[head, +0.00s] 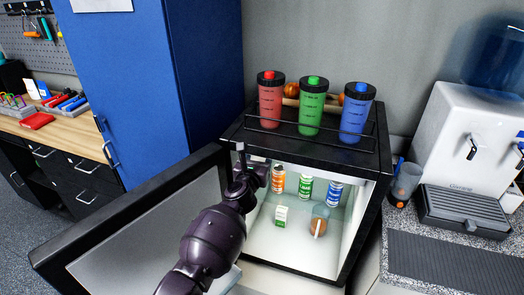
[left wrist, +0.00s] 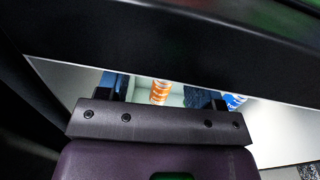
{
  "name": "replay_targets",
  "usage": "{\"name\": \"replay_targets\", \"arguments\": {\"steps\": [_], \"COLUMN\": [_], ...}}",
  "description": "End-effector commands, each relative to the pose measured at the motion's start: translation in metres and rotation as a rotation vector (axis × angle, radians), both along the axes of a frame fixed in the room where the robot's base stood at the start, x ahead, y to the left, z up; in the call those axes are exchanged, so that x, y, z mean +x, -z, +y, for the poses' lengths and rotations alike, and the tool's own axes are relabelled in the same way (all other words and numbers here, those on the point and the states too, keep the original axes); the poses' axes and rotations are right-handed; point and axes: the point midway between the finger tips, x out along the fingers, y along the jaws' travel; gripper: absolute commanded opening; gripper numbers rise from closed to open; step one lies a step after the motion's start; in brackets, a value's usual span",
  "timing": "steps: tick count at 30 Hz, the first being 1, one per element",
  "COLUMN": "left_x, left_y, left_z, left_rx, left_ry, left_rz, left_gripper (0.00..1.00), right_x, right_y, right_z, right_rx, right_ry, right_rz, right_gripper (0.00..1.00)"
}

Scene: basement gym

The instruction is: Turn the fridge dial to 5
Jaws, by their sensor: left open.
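The small black fridge (head: 290,143) stands in the middle of the head view with its door (head: 140,235) swung open to the left. Its lit white inside shows. My left gripper (head: 253,172) is at the upper left of the opening, just under the top front edge. The fingers of my left gripper (left wrist: 172,98) stand apart in the left wrist view, below the dark fridge edge (left wrist: 180,45). I cannot make out the dial or its number in either view; my gripper and arm cover part of the upper left inside. My right gripper is not in view.
Inside the fridge are an orange bottle (head: 278,180), a green bottle (head: 305,187), a blue bottle (head: 333,192), a small carton (head: 281,216) and a brown-filled container (head: 319,221). Three shakers stand on top, including a red one (head: 270,103). A blue cabinet (head: 165,75) stands left.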

Motion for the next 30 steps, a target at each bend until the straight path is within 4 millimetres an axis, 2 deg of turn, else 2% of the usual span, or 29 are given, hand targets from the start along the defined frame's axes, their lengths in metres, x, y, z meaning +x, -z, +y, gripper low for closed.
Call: {"name": "replay_targets", "arguments": {"steps": [6, 12, 26, 30], "left_x": [0.026, 0.041, 0.046, 0.046], "left_y": [0.002, 0.002, 0.000, 0.000], "left_z": [-0.007, -0.010, -0.012, -0.011], "left_rx": [0.001, 0.002, 0.001, 0.001], "left_ry": [0.002, 0.002, 0.001, 0.001], "left_rz": [-0.002, -0.001, 0.000, 0.000], "left_gripper": [0.60, 0.60, 0.60, 0.39], "right_x": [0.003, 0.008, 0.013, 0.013], "right_y": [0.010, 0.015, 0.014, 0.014], "right_z": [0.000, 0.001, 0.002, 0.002], "right_rx": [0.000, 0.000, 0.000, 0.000], "right_ry": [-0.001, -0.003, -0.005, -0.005], "right_rz": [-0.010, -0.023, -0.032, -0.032], "right_gripper": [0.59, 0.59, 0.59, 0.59]}}
